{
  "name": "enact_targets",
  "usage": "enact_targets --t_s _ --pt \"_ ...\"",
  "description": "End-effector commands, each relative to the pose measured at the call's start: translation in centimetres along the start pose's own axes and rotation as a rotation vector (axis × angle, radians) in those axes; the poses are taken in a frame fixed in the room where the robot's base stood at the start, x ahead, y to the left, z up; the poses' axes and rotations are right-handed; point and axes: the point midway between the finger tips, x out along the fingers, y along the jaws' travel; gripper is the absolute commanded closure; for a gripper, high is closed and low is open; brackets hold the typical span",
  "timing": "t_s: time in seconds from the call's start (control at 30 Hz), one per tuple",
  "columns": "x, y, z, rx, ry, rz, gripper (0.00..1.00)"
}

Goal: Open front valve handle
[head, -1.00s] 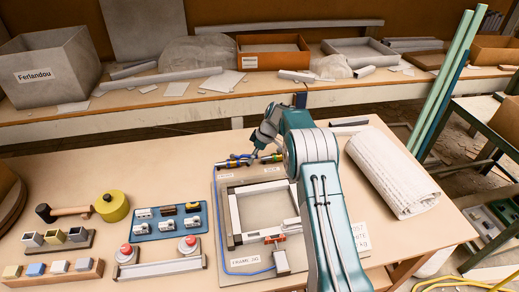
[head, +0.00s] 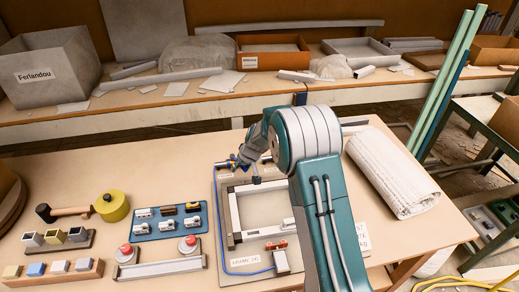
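The front valve (head: 231,163) sits at the back left of the grey fixture board (head: 213,260), above a small printed label; its blue part shows just left of my gripper. My gripper (head: 249,172) is low over the back edge of the board, close to this valve. I cannot tell whether it touches the valve. The fingers are small and partly merged with the fittings behind, so their opening is unclear. The handle's exact position is too small to read. The other valve, to the right, is mostly hidden by my gripper and arm.
A metal frame (head: 232,222) stands on the board, with a blue hose (head: 217,215) along its left side. A white roll (head: 392,172) lies right of my arm.

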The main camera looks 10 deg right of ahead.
Motion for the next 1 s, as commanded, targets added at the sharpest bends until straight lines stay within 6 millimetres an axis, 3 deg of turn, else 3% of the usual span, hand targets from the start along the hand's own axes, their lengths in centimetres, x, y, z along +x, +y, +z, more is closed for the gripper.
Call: enact_targets --t_s 0.5,1.0 --pt "0.4 -2.3 -0.1 0.25 0.055 0.103 0.42" --pt "-8.6 -3.1 0.2 0.247 0.056 0.101 0.42"
